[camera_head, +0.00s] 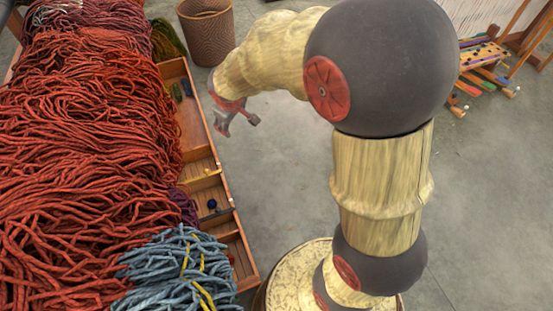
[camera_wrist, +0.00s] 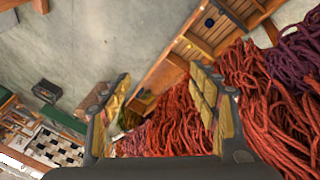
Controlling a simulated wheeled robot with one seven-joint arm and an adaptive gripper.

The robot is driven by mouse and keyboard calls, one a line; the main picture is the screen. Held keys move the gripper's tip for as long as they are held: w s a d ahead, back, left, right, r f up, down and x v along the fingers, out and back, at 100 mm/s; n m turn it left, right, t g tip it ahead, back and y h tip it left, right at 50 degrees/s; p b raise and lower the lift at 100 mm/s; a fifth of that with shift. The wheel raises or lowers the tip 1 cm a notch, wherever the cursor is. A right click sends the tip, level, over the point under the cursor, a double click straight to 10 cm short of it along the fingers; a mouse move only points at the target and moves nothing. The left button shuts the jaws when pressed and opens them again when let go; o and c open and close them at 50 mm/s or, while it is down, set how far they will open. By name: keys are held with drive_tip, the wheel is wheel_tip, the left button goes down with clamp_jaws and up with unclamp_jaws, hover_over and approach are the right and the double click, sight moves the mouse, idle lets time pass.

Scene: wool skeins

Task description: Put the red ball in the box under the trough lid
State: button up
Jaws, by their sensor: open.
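My gripper (camera_head: 238,124) is open and empty, held above the grey floor to the right of the wooden trough. In the wrist view its two fingers (camera_wrist: 160,95) stand wide apart. The trough (camera_head: 225,190) is a long, low wooden box with dividers, running along the right side of the wool; it also shows in the wrist view (camera_wrist: 187,40). I cannot make out a red ball in either view. A small dark blue ball (camera_head: 212,204) lies in a middle compartment. I cannot tell for sure which part is the lid, or see under it.
Heaped red wool (camera_head: 90,150) covers the left side and overhangs the trough's edge, with blue-grey wool (camera_head: 180,270) at the front. A wicker basket (camera_head: 207,32) stands at the back. A wooden frame (camera_head: 490,55) is at the far right. The floor between is clear.

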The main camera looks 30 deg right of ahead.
drive_tip(key=s+d+r+m, duration=0.1)
drive_tip(key=s+r+m, duration=0.2)
drive_tip(key=s+r, duration=0.9)
drive_tip(key=s+a+r+m+y, duration=0.1)
drive_tip(key=s+a+r+m, duration=0.1)
drive_tip(key=s, duration=1.5)
drive_tip(key=shift+r, duration=0.15)
